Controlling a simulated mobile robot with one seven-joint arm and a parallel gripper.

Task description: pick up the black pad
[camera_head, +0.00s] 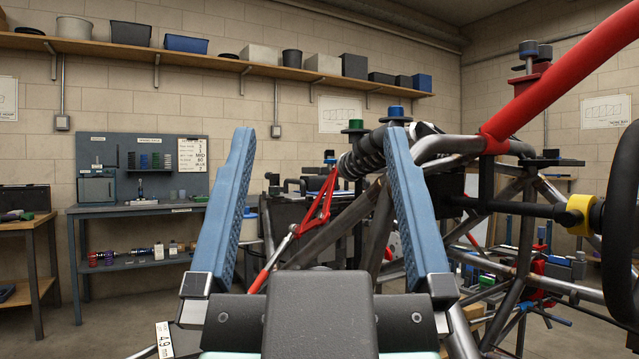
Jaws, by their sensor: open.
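My gripper (320,140) is open, its two blue ribbed fingers raised and wide apart, with nothing between their tips. I cannot clearly pick out the black pad. A flat black block (452,197) shows just right of my right finger, among the chassis tubes, partly hidden by that finger. I cannot tell whether this is the pad. A thin black plate (553,162) sits farther right on the frame.
The tube chassis (505,255) fills the right side, with a thick red tube (565,85) and a black steering wheel (615,225) close by. A workbench (140,209) stands at the left wall. A shelf (215,62) runs above.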

